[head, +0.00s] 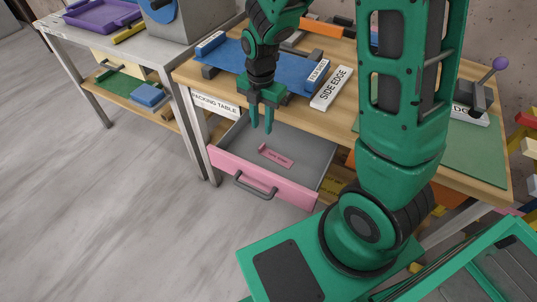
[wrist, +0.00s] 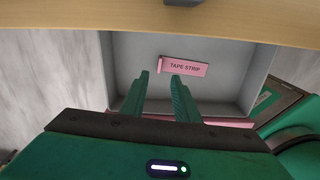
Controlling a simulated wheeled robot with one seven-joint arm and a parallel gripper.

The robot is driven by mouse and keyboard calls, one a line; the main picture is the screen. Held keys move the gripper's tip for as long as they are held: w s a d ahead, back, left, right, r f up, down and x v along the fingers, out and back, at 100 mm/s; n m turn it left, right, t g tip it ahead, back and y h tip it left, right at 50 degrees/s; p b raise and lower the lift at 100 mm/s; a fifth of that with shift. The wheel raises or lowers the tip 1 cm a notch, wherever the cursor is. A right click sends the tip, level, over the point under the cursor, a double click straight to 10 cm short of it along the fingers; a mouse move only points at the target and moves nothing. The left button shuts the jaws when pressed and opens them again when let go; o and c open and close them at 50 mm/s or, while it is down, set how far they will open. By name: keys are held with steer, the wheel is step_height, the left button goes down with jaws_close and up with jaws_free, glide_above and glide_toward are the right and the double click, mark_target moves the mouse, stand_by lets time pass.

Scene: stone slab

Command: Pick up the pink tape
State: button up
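The pink tape (head: 275,155) is a small flat strip lying on the grey floor of an open drawer (head: 313,167) with a pink front. In the wrist view the pink tape (wrist: 185,66) reads "TAPE STRIP" and lies beyond my fingertips, with one end slightly raised. My gripper (head: 261,122) hangs fingers down above the drawer, close to the table edge. In the wrist view my gripper (wrist: 160,78) has its two green fingers apart with nothing between them.
The packing table (head: 222,80) overhangs the back of the drawer, with a blue mat and a "SIDE EDGE" block (head: 331,88) on top. The drawer's dark handle (head: 255,187) sticks out in front. A steel table (head: 90,35) stands at the left. Grey floor is clear at the front left.

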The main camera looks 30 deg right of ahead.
mark_target(263, 145)
steer(key=shift+w+d+f, duration=0.1)
steer(key=shift+d+f, duration=0.05)
steer(key=shift+f, duration=4.4)
jaws_close()
